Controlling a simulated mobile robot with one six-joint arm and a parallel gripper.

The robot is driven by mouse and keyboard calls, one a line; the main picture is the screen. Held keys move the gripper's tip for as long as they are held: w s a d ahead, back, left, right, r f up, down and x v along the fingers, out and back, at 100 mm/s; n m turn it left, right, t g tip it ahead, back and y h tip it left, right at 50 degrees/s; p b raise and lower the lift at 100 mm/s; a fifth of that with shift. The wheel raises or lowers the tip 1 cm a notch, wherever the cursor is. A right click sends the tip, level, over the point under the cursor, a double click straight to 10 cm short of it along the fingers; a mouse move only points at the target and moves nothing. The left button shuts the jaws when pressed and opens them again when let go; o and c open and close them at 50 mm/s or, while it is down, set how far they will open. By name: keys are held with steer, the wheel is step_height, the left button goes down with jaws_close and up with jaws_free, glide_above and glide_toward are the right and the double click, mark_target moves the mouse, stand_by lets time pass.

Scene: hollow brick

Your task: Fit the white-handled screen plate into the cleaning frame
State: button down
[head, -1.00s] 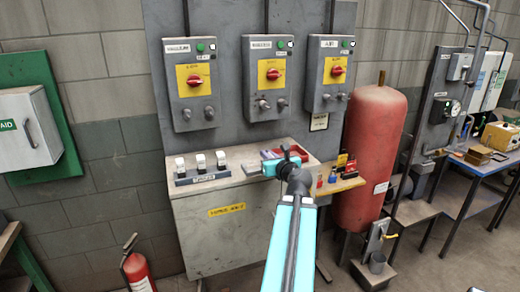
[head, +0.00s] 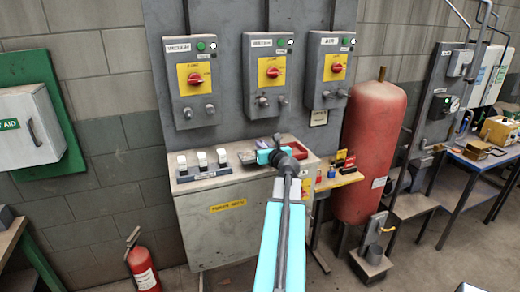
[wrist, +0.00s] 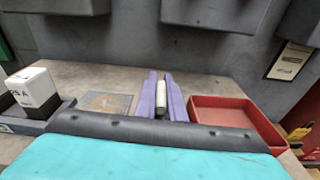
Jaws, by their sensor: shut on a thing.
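In the wrist view, my gripper (wrist: 161,80) has its two purple fingers shut on a slim whitish handle (wrist: 160,98). Whatever hangs below the handle is hidden. In the head view, my gripper's teal body (head: 265,156) is over the bench top, and its fingers cannot be made out. A flat square grey-brown panel (wrist: 106,103), possibly the cleaning frame, lies on the bench just left of the fingers. It shows as a dark patch (head: 246,157) in the head view. I cannot tell whether the held piece touches anything.
A dark rack with several white blocks (head: 202,160) stands at the bench's left, one block (wrist: 34,90) close in the wrist view. An empty red tray (wrist: 232,112) is right of the fingers. Switch boxes (head: 270,75) hang behind. A red tank (head: 372,150) stands right.

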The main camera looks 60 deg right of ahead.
steer(key=shift+x, duration=0.85)
steer(key=shift+d, duration=0.15)
steer(key=shift+w+d, duration=0.2)
steer(key=shift+f+p, duration=0.65)
steer(key=shift+f, duration=1.1)
steer(key=shift+f, duration=0.15)
steer(key=c, duration=1.8)
jaws_free()
steer(key=shift+c, duration=0.2)
steer(key=shift+r, duration=0.2)
